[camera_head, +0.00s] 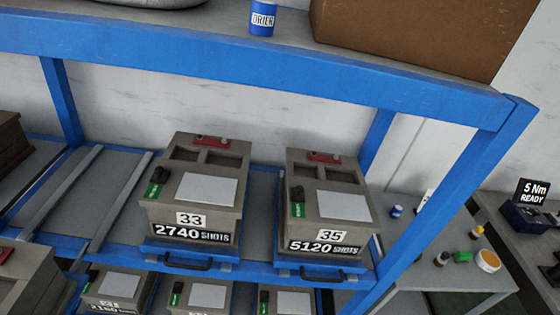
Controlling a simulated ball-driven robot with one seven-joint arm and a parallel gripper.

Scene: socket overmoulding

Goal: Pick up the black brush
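I cannot make out a black brush in this view. My gripper is not in view. Two grey mould boxes stand side by side on the blue rack's middle shelf. The left box (194,190) is labelled 33 and 2740 shots, the right box (327,203) 35 and 5120 shots. Each has a small black part and a green tag at its left and a red part at its back. On the grey bench (425,280) at the right are several small items, too small to tell fully.
The blue rack (270,75) has a top beam and a right post (455,200) between me and the bench. A blue DRIER can (262,18) and a brown box (420,35) stand on top. More boxes fill the lower shelf. An orange-and-white round item (487,261) and a 5 Nm READY display (534,193) are at right.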

